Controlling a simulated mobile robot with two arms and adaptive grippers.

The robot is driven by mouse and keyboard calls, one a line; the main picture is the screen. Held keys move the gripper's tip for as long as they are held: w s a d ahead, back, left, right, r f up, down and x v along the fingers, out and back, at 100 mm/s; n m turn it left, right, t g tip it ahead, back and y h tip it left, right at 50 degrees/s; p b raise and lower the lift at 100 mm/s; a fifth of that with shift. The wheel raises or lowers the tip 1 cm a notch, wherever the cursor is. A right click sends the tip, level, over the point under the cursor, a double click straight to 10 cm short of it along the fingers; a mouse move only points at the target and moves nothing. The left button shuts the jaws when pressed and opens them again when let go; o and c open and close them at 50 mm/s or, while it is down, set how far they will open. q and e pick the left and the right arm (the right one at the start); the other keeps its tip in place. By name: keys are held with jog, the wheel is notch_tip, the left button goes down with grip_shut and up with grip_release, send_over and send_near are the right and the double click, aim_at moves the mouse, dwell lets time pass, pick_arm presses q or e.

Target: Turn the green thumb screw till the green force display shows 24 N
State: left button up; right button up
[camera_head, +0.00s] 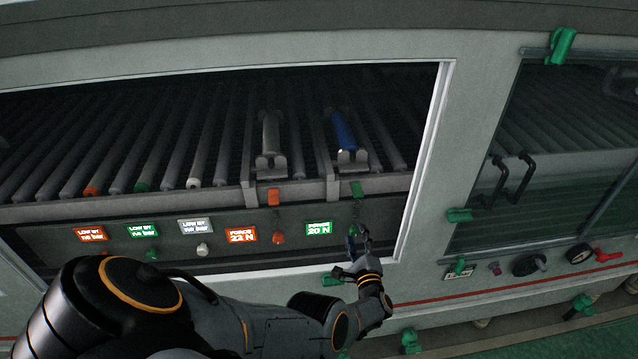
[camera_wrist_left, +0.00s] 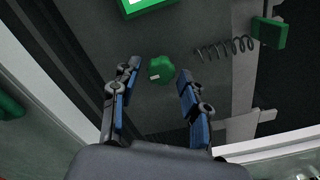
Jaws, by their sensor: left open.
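The green thumb screw (camera_wrist_left: 161,69) is a lobed green knob with a small white mark, on the dark panel in the left wrist view. My left gripper (camera_wrist_left: 158,77) is open, with one finger on each side of the screw and visible gaps between. In the head view, my left gripper (camera_head: 357,243) reaches the panel and largely hides the screw. The green force display (camera_head: 319,228) is just left of it and reads 20 N. Its lower edge also shows in the left wrist view (camera_wrist_left: 146,6). My right gripper is not in view.
An orange force display (camera_head: 241,234) with an orange thumb screw (camera_head: 278,238) sits to the left. A coiled spring (camera_wrist_left: 226,47) and a green block (camera_wrist_left: 268,34) are beside the screw. The pale window frame (camera_head: 405,235) borders the opening.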

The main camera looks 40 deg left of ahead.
pick_arm(q)
jog(key=p+v, duration=0.2)
jog(key=v, duration=0.3)
jog(key=shift+s+d, duration=0.1)
jog(key=shift+s, duration=0.05)
dwell(0.5)
